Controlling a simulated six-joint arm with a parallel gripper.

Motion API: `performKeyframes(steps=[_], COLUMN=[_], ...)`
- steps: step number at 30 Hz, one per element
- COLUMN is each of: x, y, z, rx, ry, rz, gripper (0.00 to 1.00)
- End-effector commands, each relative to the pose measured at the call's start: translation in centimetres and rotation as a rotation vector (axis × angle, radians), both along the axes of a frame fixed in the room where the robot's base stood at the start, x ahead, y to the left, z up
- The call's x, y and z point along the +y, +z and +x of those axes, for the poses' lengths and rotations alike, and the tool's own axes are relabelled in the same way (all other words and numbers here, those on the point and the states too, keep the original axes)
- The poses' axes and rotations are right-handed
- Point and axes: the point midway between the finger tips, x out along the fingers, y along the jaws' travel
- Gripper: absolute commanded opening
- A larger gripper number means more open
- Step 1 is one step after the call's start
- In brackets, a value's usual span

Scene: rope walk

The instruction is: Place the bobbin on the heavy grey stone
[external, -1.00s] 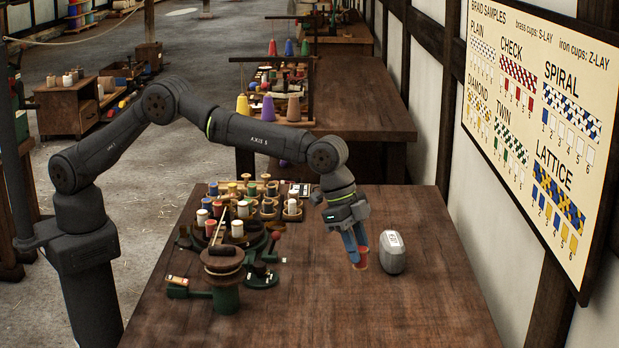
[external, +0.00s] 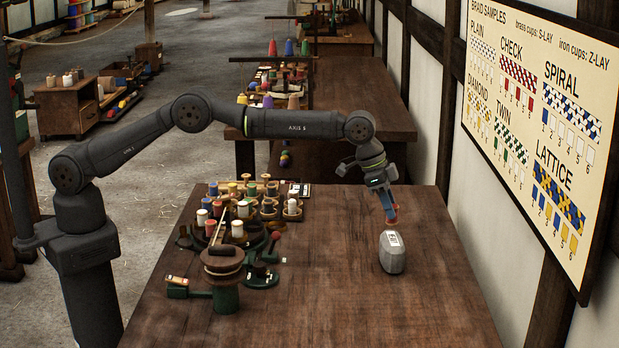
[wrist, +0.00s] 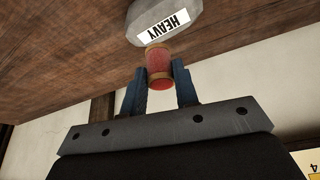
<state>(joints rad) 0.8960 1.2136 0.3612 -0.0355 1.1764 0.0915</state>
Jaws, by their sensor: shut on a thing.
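The red bobbin (external: 393,217) has tan ends and sits between the blue fingers of my gripper (external: 389,208). In the wrist view the fingers of my gripper (wrist: 159,78) close on both sides of the bobbin (wrist: 159,64). The heavy grey stone (external: 392,255) stands on the table with a white label on it. The bobbin shows just above the stone's top edge in the external view. In the wrist view the stone (wrist: 200,22), its label reading HEAVY, lies just past the bobbin's far end. I cannot tell whether they touch.
A braiding stand (external: 226,268) and a crowd of bobbins (external: 245,209) fill the left of the wooden table (external: 330,300). The table around the stone is clear. A wall board (external: 540,120) hangs at the right.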

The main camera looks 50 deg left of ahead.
Motion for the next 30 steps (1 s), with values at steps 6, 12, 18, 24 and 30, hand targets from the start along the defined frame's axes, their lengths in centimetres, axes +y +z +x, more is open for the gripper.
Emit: performKeyframes(steps=[6,12,18,24,30], x=[0.1,0.2,0.2,0.2,0.2], y=[-0.8,-3.2,-4.7,-4.8,-5.0], z=[1.2,1.2,1.2,1.2,1.2], rx=[-0.001,0.0,-0.001,-0.001,-0.001], ry=[-0.002,-0.002,-0.002,-0.002,-0.002], rz=[0.0,0.002,0.0,0.0,0.0], gripper=[0.06,0.06,0.06,0.06,0.47])
